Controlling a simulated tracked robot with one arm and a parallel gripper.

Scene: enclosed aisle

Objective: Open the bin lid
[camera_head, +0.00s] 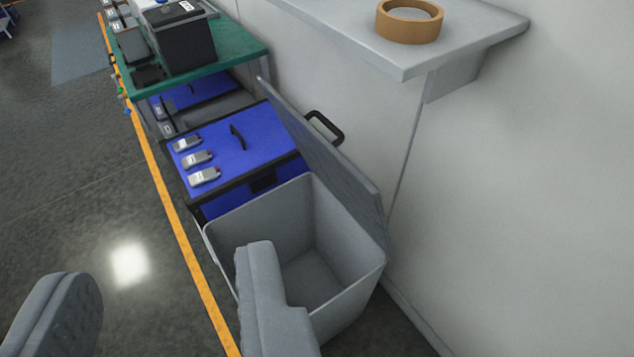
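A grey bin (338,245) stands on the floor by the wall, with its top open and its inside showing empty. Its grey lid (325,165) is raised and tilted up on the wall side, with a black handle (328,127) on the lid's outer face. My gripper (170,285) is at the bottom of the view with its two grey fingers wide apart and nothing between them. The right finger covers part of the bin's near left wall and front; I cannot tell whether it touches the bin. The left finger is over the floor.
A blue-topped case (240,150) with several small grey devices sits behind the bin. A green table (235,48) bearing a black box (180,38) is farther back. A grey shelf (440,45) with a tan tape roll (408,22) juts from the wall. Floor left of the yellow line (185,235) is clear.

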